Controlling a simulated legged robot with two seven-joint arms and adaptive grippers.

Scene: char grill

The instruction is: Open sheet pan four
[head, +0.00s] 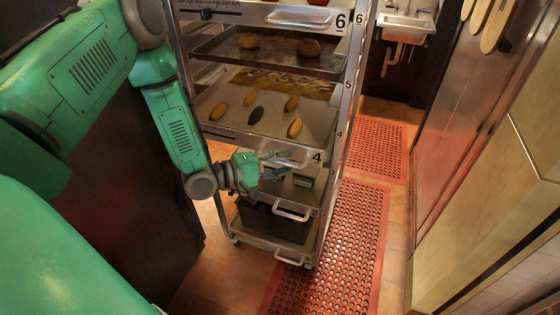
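A tall metal rack holds sheet pans on numbered levels. Sheet pan four (222,124) carries several brown oval pieces and one dark one. Its front edge is above the label 4 (316,157), and a pale handle (298,157) sits beside that label. My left gripper (278,164) is at the rack's front, right by this handle. Its fingers look apart, one near the handle's left end and one lower. Whether they touch the handle I cannot tell. My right gripper is not in view.
A higher pan (215,46) holds two round brown pieces. Below the gripper are lower pans with handles (292,212) and a dark bin (265,222). Red perforated mats (345,250) cover the floor to the right. A sink (404,24) stands at the back.

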